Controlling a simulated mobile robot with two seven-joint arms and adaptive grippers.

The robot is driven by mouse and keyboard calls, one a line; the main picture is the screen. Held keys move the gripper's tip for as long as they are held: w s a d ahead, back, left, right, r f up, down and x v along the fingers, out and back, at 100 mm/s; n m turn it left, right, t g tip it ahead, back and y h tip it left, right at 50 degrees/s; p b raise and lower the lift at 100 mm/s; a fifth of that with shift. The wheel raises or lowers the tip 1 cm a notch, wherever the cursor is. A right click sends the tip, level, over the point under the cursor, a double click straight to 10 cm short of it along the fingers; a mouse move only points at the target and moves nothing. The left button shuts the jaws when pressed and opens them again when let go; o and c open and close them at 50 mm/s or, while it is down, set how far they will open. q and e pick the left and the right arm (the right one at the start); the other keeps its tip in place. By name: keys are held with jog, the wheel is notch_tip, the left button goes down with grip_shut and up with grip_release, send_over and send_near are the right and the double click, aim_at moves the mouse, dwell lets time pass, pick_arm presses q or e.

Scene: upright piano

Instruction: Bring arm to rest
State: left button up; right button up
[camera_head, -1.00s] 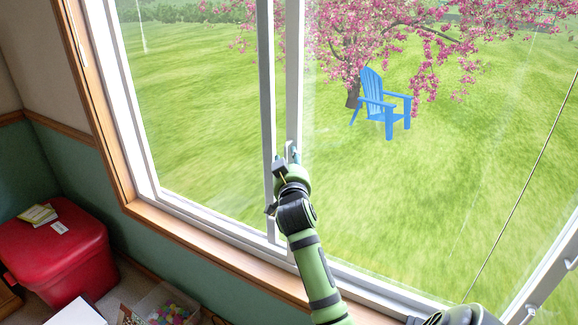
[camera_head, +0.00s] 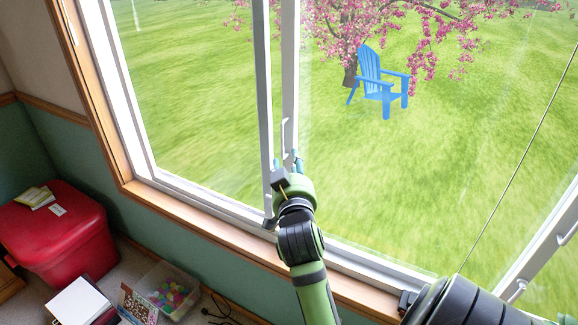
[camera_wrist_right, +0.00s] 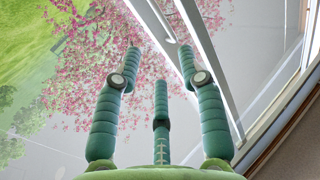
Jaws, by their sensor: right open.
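My right arm comes up from the bottom of the head view to the window. My right gripper (camera_head: 295,160) is in front of the white window frame bars (camera_head: 263,100), just below a small white handle (camera_head: 284,128). In the right wrist view the gripper (camera_wrist_right: 160,60) has its green fingers spread and nothing between them. The handle (camera_wrist_right: 160,22) and a white frame bar (camera_wrist_right: 210,60) show beyond the fingertips, and I see no contact with them. My left gripper is not in view.
The wooden sill (camera_head: 200,222) runs below the window. A red box (camera_head: 60,240) stands at the lower left, near a bin of colourful pieces (camera_head: 172,290) and a white book (camera_head: 78,302). A dark part of my arm fills the lower right. Outside is a blue chair (camera_head: 380,85).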

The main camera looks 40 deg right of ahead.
dwell(0.3)
jog(key=w+a+f+n+g+y, duration=0.1)
jog(key=w+a+f+n+y, duration=0.15)
jog(key=f, duration=0.75)
jog(key=w+a+f+n+y, duration=0.2)
jog(key=w+a+f+y, duration=0.15)
jog(key=f, duration=0.55)
jog(key=s+a+f+n+g+y, duration=0.2)
jog(key=s+a+f, duration=0.15)
jog(key=f, duration=0.65)
jog(key=s+a+f+n+g+y, duration=0.15)
jog(key=a+f, duration=0.35)
jog(key=f, duration=0.6)
jog(key=s+a+f+n+g+y, duration=0.1)
jog(key=s+a+f+g, duration=0.2)
jog(key=s+f, duration=0.9)
jog(key=s+a+f+n+g+y, duration=0.1)
jog(key=s+a+f+g, duration=0.2)
jog(key=s+f, duration=0.85)
jog(key=s+f+g, duration=0.1)
jog(key=s+g, duration=0.1)
jog(key=s, duration=1.4)
jog(key=shift+s+d+f+n, duration=0.15)
jog(key=shift+d+f+n, duration=0.05)
jog(key=shift+d+n, duration=0.1)
